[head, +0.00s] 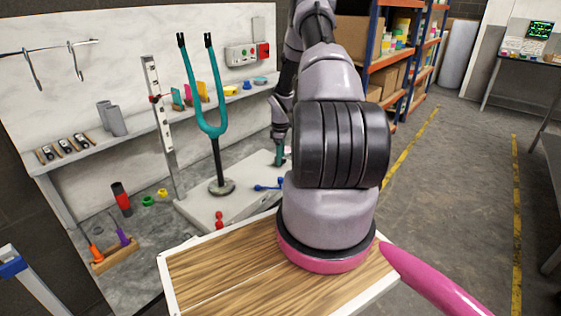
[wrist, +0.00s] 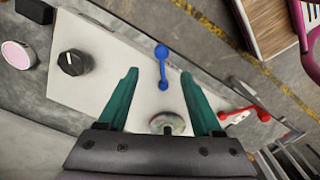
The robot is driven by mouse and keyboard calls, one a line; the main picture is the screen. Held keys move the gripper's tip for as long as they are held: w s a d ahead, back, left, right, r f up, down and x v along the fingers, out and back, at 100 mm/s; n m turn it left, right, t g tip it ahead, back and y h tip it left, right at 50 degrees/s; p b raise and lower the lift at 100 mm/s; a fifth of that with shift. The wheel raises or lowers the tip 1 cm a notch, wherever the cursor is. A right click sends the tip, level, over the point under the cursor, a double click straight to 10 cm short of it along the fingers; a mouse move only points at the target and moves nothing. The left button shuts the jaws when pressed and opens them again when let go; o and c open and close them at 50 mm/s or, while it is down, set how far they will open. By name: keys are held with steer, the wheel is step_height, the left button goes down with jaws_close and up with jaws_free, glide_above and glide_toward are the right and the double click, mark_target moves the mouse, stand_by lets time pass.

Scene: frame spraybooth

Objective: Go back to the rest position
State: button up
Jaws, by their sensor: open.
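My gripper (wrist: 160,78) is open, its two teal fingers spread apart over a white base plate (wrist: 118,75) in the wrist view. Nothing is held between the fingers. A blue double-ended handle (wrist: 162,68) shows in the gap between the fingertips, on the plate below. In the head view my gripper (head: 279,153) is low over the back of the plate (head: 203,207), partly hidden by my arm. The blue handle (head: 268,185) lies in front of it there. A teal two-pronged fork (head: 207,118) stands upright on the plate, left of my arm.
A ruler-like upright post (head: 158,110) stands left of the fork. A wall shelf (head: 95,145) holds small items behind. A black knob (wrist: 73,62) and a red handle (wrist: 245,113) flank the fingers. Open floor (head: 460,170) lies right.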

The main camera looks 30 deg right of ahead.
stand_by(0.4)
steer(key=a+r+m+t+h, duration=0.1)
steer(key=a+r+m, duration=0.15)
steer(key=r, duration=0.85)
steer(key=a+r+m+t, duration=0.1)
steer(key=a+r, duration=0.2)
steer(key=r, duration=0.7)
steer(key=s+a+r+m+t, duration=0.1)
steer(key=s+a+r, duration=0.25)
steer(key=r, duration=0.45)
steer(key=s+a+r+m, duration=0.2)
steer(key=a+r, duration=0.2)
steer(key=r, duration=0.5)
steer(key=s+a+r+m+t+y, duration=0.1)
steer(key=s+a+r, duration=0.3)
steer(key=s, duration=0.4)
steer(key=s+a+r+m+t+y, duration=0.1)
steer(key=s+a+r+m, duration=0.2)
steer(key=s+a+r, duration=0.2)
steer(key=s+a+r+m+t+y, duration=0.1)
steer(key=s+a+r+m+t, duration=0.1)
steer(key=s, duration=1)
steer(key=a+r+m, duration=0.1)
steer(key=a+r, duration=0.1)
steer(key=a, duration=0.1)
steer(key=shift+a+r, duration=0.25)
steer(key=shift+r, duration=0.1)
